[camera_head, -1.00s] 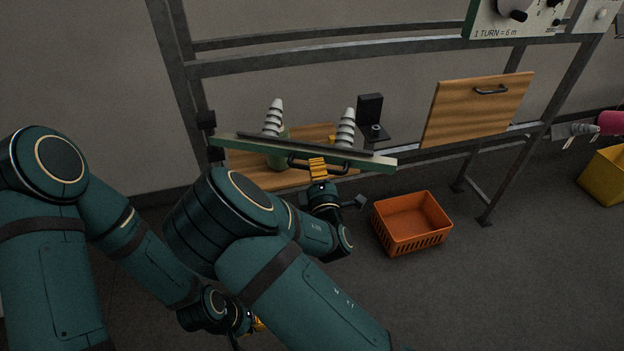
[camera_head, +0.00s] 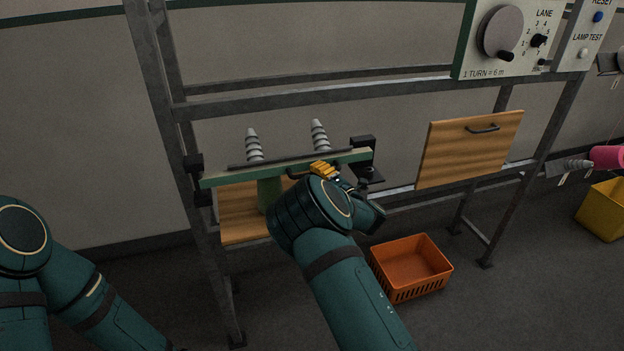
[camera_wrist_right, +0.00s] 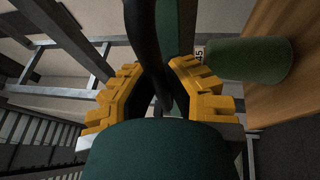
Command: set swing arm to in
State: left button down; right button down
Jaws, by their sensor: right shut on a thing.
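The swing arm (camera_head: 220,179) is a long green beam with a dark rail and two grey ribbed cones on top, carried on a green post. It lies along the steel frame, its right end beside a black bracket (camera_head: 363,141); contact cannot be told. My right gripper (camera_head: 323,170) has yellow fingers closed on the beam's black bar handle. In the right wrist view the black handle (camera_wrist_right: 146,45) runs between the yellow fingers (camera_wrist_right: 155,95). The green post (camera_wrist_right: 245,62) shows to their right. My forearm hides part of the beam's underside. My left gripper is out of view.
A wooden panel with a handle (camera_head: 468,150) hangs on the frame to the right. An orange basket (camera_head: 410,268) stands on the floor below. A control panel (camera_head: 510,40) is at the upper right. A yellow bin (camera_head: 603,210) and pink spool (camera_head: 606,157) are at the far right.

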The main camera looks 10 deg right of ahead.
jog(key=shift+w, duration=0.15)
jog(key=c, duration=1)
grip_release()
jog(key=v, duration=1.2)
jog(key=shift+o, duration=0.3)
